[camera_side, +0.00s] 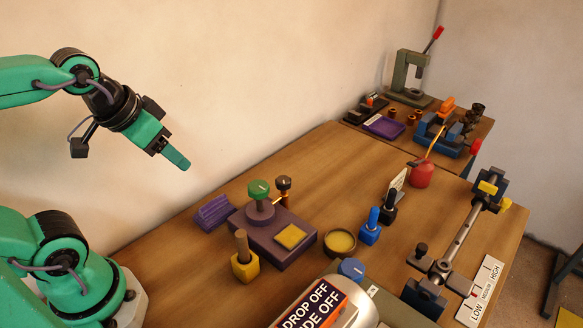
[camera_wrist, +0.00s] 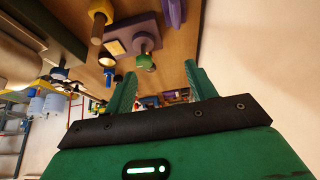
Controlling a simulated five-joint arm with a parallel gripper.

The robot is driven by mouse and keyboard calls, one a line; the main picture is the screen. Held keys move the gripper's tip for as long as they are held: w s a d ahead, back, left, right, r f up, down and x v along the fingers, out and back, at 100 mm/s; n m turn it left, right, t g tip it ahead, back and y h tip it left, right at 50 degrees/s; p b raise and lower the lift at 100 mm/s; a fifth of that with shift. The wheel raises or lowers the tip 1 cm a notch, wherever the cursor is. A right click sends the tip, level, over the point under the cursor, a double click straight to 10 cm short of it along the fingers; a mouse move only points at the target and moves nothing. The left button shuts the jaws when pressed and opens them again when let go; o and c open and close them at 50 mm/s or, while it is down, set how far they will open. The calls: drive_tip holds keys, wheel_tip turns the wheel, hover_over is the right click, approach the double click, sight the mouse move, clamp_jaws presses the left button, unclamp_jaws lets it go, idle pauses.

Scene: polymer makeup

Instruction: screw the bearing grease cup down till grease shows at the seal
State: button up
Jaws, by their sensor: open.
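A purple block (camera_side: 275,247) lies on the wooden bench in the side view. On it stands a green knobbed cup (camera_side: 258,190), which I take for the grease cup, upright on a round purple base. A smaller dark knob on a brass stem (camera_side: 284,184) stands just behind it. A yellow square (camera_side: 291,237) lies on the block's top; I cannot tell grease at a seal. The green knob (camera_wrist: 147,62) also shows in the wrist view, beyond my fingers. My gripper (camera_side: 178,160) is open and empty, above and left of the block, apart from everything.
A round tin with yellow contents (camera_side: 340,243) stands right of the block. A yellow holder (camera_side: 245,263) with a wooden handle stands in front. A blue holder (camera_side: 370,230), a red oil can (camera_side: 421,172) and a shaft rig (camera_side: 455,245) stand further right.

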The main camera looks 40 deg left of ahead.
drive_tip(key=n+g, duration=0.5)
hover_over(283, 179)
wheel_tip(283, 179, down, 8)
drive_tip(key=shift+s+a+f, duration=0.1)
drive_tip(key=shift+s, duration=0.05)
drive_tip(key=shift+w+f+n+g, duration=0.2)
drive_tip(key=shift+f+n+g, duration=0.05)
drive_tip(key=shift+n+g, duration=0.05)
drive_tip(key=shift+f, duration=0.15)
drive_tip(key=shift+f, duration=3.75)
drive_tip(key=c, duration=1)
